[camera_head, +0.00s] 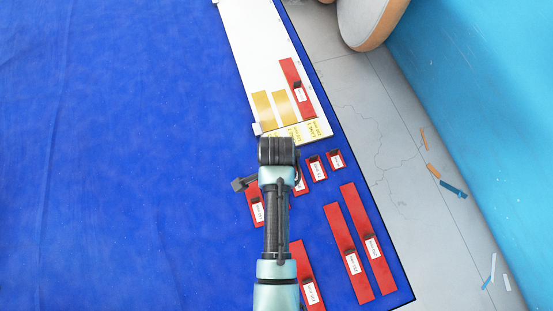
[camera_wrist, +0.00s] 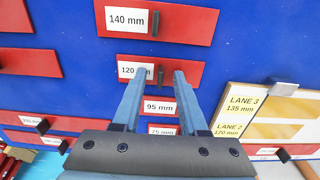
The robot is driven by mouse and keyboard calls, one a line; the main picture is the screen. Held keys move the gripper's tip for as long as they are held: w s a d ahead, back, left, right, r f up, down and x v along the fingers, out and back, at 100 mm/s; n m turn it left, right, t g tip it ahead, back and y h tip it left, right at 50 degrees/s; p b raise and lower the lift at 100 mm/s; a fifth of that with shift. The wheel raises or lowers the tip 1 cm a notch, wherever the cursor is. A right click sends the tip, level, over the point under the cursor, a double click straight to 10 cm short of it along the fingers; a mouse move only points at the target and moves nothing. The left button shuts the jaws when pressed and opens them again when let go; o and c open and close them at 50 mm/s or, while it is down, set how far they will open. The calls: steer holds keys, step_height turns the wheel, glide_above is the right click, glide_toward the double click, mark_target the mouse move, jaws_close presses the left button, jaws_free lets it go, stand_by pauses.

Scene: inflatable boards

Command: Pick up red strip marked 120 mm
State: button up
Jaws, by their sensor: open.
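The red strip marked 120 mm (camera_wrist: 190,74) lies on the blue mat in the wrist view. It has a white label at its left and a small dark upright grip near its middle. My gripper (camera_wrist: 158,74) is open and empty. Its two blue-grey fingers reach toward this strip, and the dark grip appears between the fingertips. I cannot tell the height left between tips and strip. In the head view my arm seems to hide the 120 mm strip, and the fingertips are not clear there.
A red 140 mm strip (camera_wrist: 186,24) lies above it; shorter 95 mm (camera_wrist: 160,107) and 75 mm (camera_wrist: 163,129) strips lie below, partly covered by my fingers. Long red strips (camera_head: 349,257) lie right. The mat's left (camera_head: 110,160) is clear.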

jaws_close()
stand_by(1.3)
